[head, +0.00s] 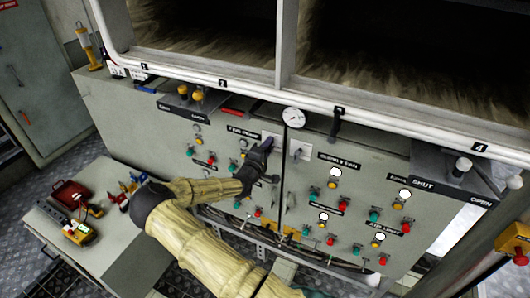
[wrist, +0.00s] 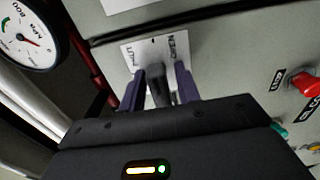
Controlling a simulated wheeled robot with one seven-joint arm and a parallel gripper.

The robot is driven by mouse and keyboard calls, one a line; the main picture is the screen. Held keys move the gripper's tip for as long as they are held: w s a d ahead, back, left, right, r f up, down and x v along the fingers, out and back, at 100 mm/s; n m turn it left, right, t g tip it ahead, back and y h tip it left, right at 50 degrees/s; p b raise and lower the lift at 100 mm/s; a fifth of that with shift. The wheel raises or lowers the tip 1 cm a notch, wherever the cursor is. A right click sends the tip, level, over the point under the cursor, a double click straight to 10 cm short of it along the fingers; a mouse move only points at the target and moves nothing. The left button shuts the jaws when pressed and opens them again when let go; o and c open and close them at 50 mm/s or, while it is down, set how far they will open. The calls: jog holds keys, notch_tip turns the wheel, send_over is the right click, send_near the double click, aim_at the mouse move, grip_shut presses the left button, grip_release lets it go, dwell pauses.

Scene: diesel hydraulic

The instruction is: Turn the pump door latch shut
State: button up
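The pump door latch shows in the wrist view as a dark handle (wrist: 158,88) on a white plate (wrist: 130,52) marked SHUT on the left and OPEN on the right. My gripper (wrist: 158,95) has its two purple fingers on either side of the handle, with a narrow gap seeming to show at each side. The fingers look open around it, and contact cannot be made out. The handle's exact angle is hard to tell. In the head view my gripper (head: 262,147) reaches the latch plate (head: 271,137) on the left panel and hides most of the handle.
A second latch plate (head: 299,150) is close by on the right panel, across the seam. A pressure gauge (head: 293,118) sits above. Several coloured buttons and lamps surround the latches. A white pipe (head: 230,92) runs along the panel top. A side table (head: 120,245) with tools stands at left.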

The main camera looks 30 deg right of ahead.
jog(key=shift+w+d+b, duration=0.3)
jog(key=shift+d+b, duration=0.05)
jog(key=shift+d, duration=0.1)
jog(key=shift+w+d+r+b, duration=0.1)
jog(key=shift+d+r+b, duration=0.05)
jog(key=shift+r+b, duration=0.15)
jog(key=shift+d+r, duration=0.1)
jog(key=shift+r, duration=0.35)
jog(key=shift+a+f+b, duration=0.25)
jog(key=shift+f+b, duration=0.05)
jog(key=shift+a+f, duration=0.15)
jog(key=shift+f, duration=0.05)
jog(key=shift+v, duration=0.85)
jog(key=shift+f, duration=0.2)
jog(key=shift+c, duration=0.4)
